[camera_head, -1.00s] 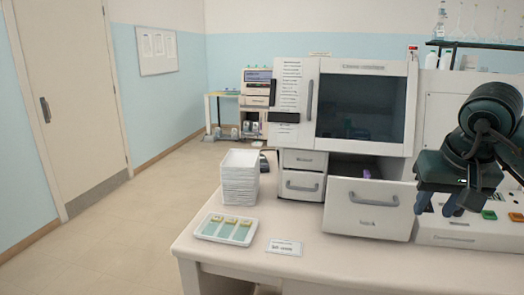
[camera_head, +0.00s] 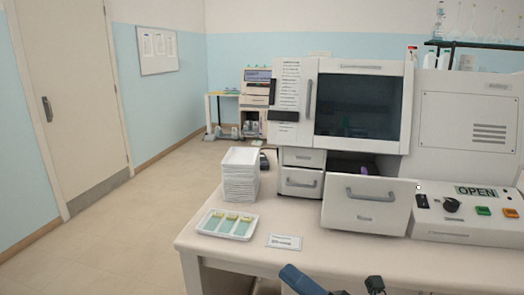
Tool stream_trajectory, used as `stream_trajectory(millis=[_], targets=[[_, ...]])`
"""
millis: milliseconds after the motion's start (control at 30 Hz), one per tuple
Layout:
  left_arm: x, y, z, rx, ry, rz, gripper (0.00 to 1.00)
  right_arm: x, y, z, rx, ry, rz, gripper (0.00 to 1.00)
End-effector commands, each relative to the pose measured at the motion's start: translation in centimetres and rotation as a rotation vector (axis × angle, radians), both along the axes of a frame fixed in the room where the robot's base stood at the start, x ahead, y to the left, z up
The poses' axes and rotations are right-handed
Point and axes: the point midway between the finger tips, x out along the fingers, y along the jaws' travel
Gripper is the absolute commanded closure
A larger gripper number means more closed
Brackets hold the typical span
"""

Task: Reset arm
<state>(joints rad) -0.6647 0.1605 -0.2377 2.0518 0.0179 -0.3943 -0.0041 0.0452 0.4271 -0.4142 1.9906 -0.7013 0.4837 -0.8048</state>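My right gripper (camera_head: 375,285) seems to show only as a small dark piece at the bottom edge, in front of the table. A blue-grey part of my arm shows beside it to the left. Most of the gripper is cut off, so I cannot see its fingers or whether it holds anything. My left gripper is not in view. The staining machine (camera_head: 358,105) stands on the table. Its large lower drawer (camera_head: 366,213) is pulled out, with something purple partly visible inside.
A white tray (camera_head: 213,231) with three slides lies on the table (camera_head: 215,257), left of a label card (camera_head: 284,242). A stack of white trays (camera_head: 240,182) stands behind it. The control panel (camera_head: 465,231) at right reads OPEN. The table front is mostly clear.

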Motion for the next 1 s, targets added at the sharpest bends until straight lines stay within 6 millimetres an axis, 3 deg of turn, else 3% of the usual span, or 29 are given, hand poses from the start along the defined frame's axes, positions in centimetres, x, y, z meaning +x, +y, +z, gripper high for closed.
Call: stream_trajectory(millis=[33,167,300,433,500,633,1000], targets=[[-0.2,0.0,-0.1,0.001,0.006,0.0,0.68,0.4,-1.4,-2.7,0.157,0.257,-0.049,0.64],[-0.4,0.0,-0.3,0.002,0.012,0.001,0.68,0.1,-5.2,-11.3,0.57,0.877,-0.187,0.64],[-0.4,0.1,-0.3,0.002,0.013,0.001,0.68,-3.8,-7.7,-20.3,0.944,1.372,-0.334,0.64],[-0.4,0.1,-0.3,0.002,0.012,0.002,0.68,-8.2,-8.5,-25.8,1.198,1.668,-0.451,0.64],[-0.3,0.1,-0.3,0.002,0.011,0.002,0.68,-10.1,-8.7,-27.7,1.289,1.768,-0.498,0.64],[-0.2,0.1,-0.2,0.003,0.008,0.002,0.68,-12.0,-8.7,-29.3,1.379,1.86,-0.546,0.64],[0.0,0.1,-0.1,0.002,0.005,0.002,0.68,-12.3,-8.7,-29.5,1.393,1.874,-0.553,0.64]])
